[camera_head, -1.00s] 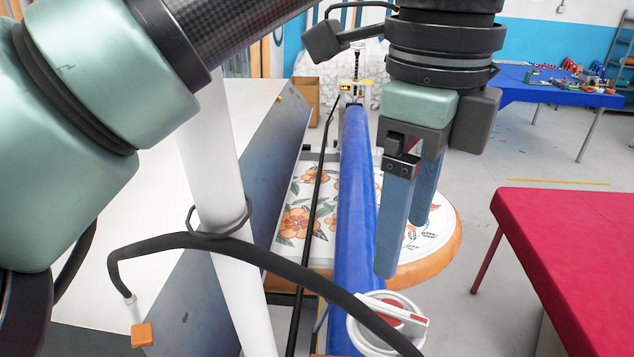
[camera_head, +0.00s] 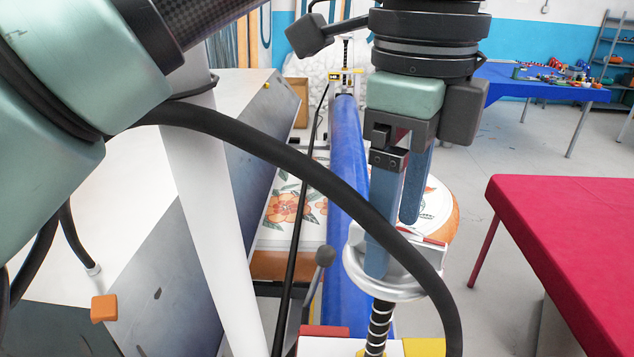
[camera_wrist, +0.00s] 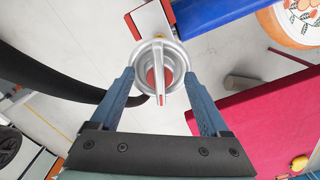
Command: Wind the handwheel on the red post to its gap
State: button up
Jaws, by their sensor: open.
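The handwheel (camera_head: 352,262) is a pale grey disc with a raised white bar across it and red patches. It sits on a black threaded spindle (camera_head: 379,325) above the near post, which shows red (camera_head: 325,331), white and yellow parts. In the wrist view the handwheel (camera_wrist: 170,50) lies between and just beyond my fingertips, its bar pointing down the picture. My gripper (camera_head: 394,245) is open and points down over the wheel, with one blue finger in front of it. It also shows in the wrist view (camera_wrist: 160,82). I cannot make out the gap or finger contact.
A long blue roll (camera_head: 346,180) runs back to a far post (camera_head: 345,78) with a yellow label. A flowered board (camera_head: 285,208) lies beside it. A red table (camera_head: 570,240) stands to the right, a blue table (camera_head: 530,86) behind. My black cable crosses in front.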

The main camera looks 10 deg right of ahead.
jog(key=shift+f, duration=0.15)
grip_shut()
jog(key=shift+r+p, duration=0.2)
jog(key=shift+p, duration=0.45)
jog(key=shift+f+n+p, duration=0.15)
jog(key=shift+n+p, duration=0.2)
jog(key=shift+n, duration=0.15)
jog(key=shift+f, duration=0.1)
grip_release()
